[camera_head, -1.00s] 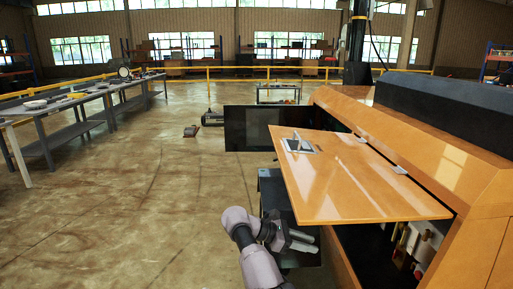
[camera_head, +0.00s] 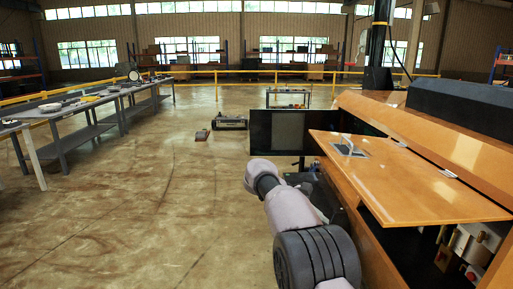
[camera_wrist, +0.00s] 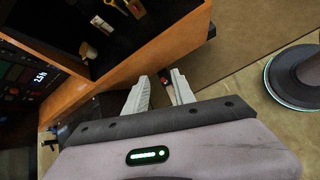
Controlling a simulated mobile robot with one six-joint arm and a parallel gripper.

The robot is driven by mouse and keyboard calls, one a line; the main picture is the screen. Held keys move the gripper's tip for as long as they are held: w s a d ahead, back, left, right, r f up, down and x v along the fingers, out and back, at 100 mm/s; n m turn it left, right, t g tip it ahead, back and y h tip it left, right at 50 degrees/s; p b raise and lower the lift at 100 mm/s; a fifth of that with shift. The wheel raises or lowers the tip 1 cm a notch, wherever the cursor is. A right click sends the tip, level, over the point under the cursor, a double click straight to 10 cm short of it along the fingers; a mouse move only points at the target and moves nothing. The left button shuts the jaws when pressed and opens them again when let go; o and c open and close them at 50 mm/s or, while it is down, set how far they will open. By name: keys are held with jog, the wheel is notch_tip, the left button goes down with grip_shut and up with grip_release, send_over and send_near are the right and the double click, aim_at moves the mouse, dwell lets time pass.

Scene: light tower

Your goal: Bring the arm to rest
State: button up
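My arm (camera_head: 290,207) is folded up in front of the camera, beside the orange console. My gripper shows in the wrist view (camera_wrist: 161,90), with its two pale fingers apart and a gap between them. Nothing is visibly held. The fingers are near the lower edge of the orange console (camera_wrist: 170,45), over the floor; I cannot tell whether they touch it. In the head view the gripper is not clearly visible behind my arm. The console's orange lid panel (camera_head: 410,180) is raised, with a grey latch plate (camera_head: 349,148) on it.
Below the lid an open dark compartment (camera_wrist: 62,25) holds small fittings. A dark panel (camera_head: 278,132) stands at the console's far end. Long grey tables (camera_head: 75,110) line the left side. The floor (camera_head: 150,215) between is largely clear, with a low dark object (camera_head: 229,123) further back.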

jog(key=s+a+r+m+t+y, duration=0.1)
jog(key=s+r+m+y, duration=0.3)
jog(key=s, duration=0.6)
jog(key=s+a+r+m+t+y, duration=0.15)
jog(key=s+r+m, duration=0.35)
jog(key=s, duration=0.5)
jog(key=s+a+f+m+y, duration=0.1)
jog(key=s+a+m+y, duration=0.1)
jog(key=s, duration=0.4)
jog(key=s+a+f+m+t+y, duration=0.1)
jog(key=s+a+f+m+y, duration=0.1)
jog(key=s+m, duration=0.2)
jog(key=s+a+f+m+t+y, duration=0.1)
jog(key=s+a+m+y, duration=0.1)
jog(key=s, duration=0.6)
jog(key=shift+s+f+m, duration=0.35)
jog(key=shift+f+m, duration=0.05)
jog(key=shift+m, duration=0.5)
jog(key=shift+a+t, duration=0.1)
jog(key=shift+t, duration=0.15)
